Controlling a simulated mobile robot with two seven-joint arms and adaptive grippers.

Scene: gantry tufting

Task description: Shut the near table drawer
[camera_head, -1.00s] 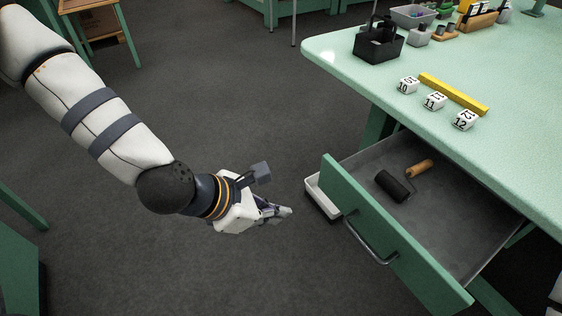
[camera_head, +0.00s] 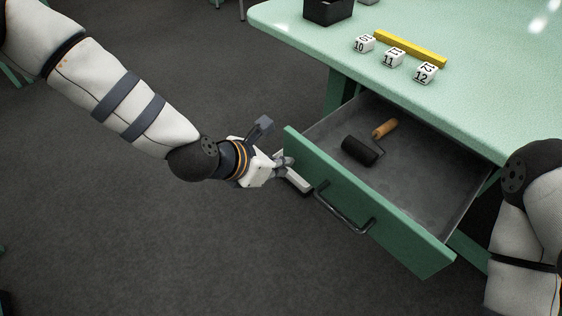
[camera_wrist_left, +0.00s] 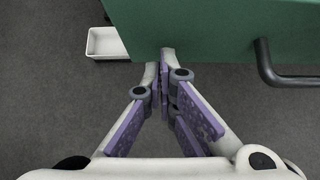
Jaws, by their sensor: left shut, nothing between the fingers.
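The near table drawer (camera_head: 375,215) is green-fronted with a grey inside and stands pulled out from under the green table (camera_head: 450,60). Its dark bar handle (camera_head: 343,210) is on the front; the handle also shows in the left wrist view (camera_wrist_left: 265,65). A roller with a black sleeve and wooden grip (camera_head: 362,150) lies inside the drawer. My left gripper (camera_head: 287,162) is shut and empty at the left end of the drawer front. In the left wrist view its fingertips (camera_wrist_left: 166,52) reach the drawer front's edge; I cannot tell whether they touch. My right gripper is out of view.
A white tray (camera_wrist_left: 107,43) is on the floor by the drawer's left end. Numbered white cubes (camera_head: 394,58), a yellow bar (camera_head: 411,49) and a black caddy (camera_head: 327,10) stand on the table. My right arm is at the right edge.

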